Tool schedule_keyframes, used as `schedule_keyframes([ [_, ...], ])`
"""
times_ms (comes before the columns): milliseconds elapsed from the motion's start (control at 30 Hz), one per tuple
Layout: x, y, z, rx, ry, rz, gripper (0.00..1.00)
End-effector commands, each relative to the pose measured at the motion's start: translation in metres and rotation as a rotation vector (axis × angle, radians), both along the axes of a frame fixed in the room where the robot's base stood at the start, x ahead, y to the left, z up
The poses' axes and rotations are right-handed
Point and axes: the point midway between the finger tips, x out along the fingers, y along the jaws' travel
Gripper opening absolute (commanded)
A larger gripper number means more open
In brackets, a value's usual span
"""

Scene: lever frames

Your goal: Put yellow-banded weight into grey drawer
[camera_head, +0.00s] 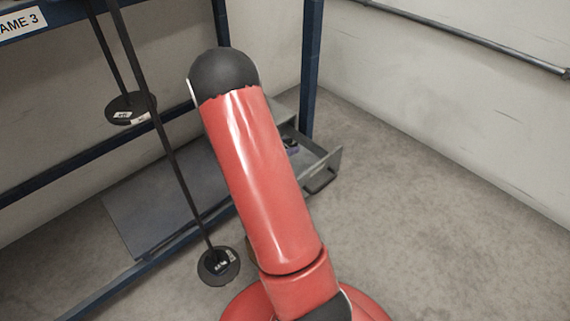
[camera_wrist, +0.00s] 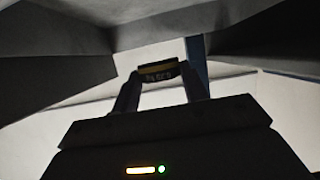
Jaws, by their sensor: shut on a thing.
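The grey drawer (camera_head: 322,164) stands pulled open at the lower right of the blue frame, partly hidden behind my red arm. I cannot tell for sure which parts these are. In the head view my arm hides most of the gripper and the weight. A small dark bluish shape shows at the drawer's opening, too small to identify.
A blue frame post (camera_head: 311,65) rises just behind the drawer. Two dark rods with round discs (camera_head: 219,266) (camera_head: 128,108) hang to the left of my arm. A grey panel (camera_head: 150,213) lies low behind them. The floor (camera_head: 440,230) on the right is clear.

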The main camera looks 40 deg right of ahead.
Motion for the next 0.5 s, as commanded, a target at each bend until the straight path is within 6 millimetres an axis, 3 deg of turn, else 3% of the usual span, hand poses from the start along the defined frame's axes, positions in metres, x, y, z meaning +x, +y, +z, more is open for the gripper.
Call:
schedule_keyframes([
  [67,0.000,0.000,-0.013,0.000,0.001,-0.001,0.22],
  [267,0.001,0.000,-0.025,0.000,-0.001,0.001,0.22],
  [500,0.000,0.000,-0.060,-0.001,0.000,0.000,0.22],
])
